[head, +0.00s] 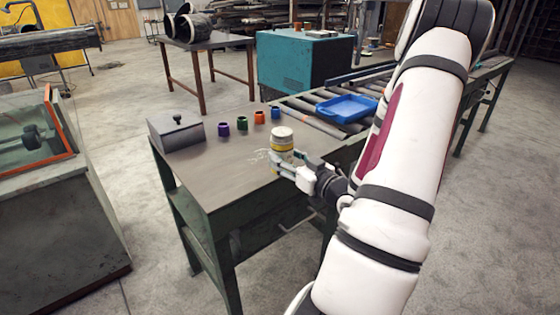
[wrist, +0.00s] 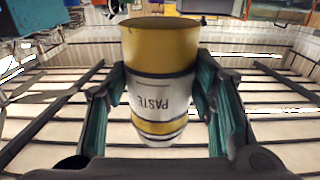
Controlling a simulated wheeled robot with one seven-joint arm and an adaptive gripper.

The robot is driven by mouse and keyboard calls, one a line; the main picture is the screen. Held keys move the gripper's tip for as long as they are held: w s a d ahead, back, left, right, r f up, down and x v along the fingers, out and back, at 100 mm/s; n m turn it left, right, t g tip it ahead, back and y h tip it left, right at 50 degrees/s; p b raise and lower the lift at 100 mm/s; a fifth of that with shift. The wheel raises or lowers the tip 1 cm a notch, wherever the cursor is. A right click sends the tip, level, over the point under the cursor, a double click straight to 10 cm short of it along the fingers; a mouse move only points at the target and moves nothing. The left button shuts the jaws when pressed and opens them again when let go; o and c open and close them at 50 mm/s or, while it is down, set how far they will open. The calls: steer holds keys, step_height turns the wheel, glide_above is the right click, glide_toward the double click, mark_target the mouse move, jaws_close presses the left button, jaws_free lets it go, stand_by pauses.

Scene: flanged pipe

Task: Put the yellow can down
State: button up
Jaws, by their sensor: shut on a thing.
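The yellow can (head: 282,140) has a pale top and a white label band; it appears upright near the right side of the metal bench (head: 232,170). My gripper (head: 284,164) is shut around its lower part from the right. In the wrist view the can (wrist: 160,50) sits between the two teal-padded fingers of my gripper (wrist: 160,78), with the word PASTE upside down on its label. The can's lower end is partly hidden by the fingers in the head view, so I cannot tell whether it touches the bench.
Purple (head: 224,128), green (head: 242,122), orange (head: 259,117) and blue (head: 275,113) small pots stand in a row behind the can. A grey lidded box (head: 176,132) stands at the bench's left. A blue tray (head: 347,107) lies on the roller conveyor. The front bench top is clear.

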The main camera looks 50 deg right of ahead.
steer(key=w+d, duration=0.1)
steer(key=d, duration=0.1)
steer(key=w+d, duration=0.4)
steer(key=shift+w+f, duration=0.15)
steer(key=shift+f, duration=1.85)
steer(key=shift+f, duration=0.1)
steer(key=o, duration=1.1)
steer(key=shift+f+b, duration=0.1)
steer(key=shift+b, duration=0.2)
steer(key=o, duration=0.4)
steer(key=shift+c, duration=0.2)
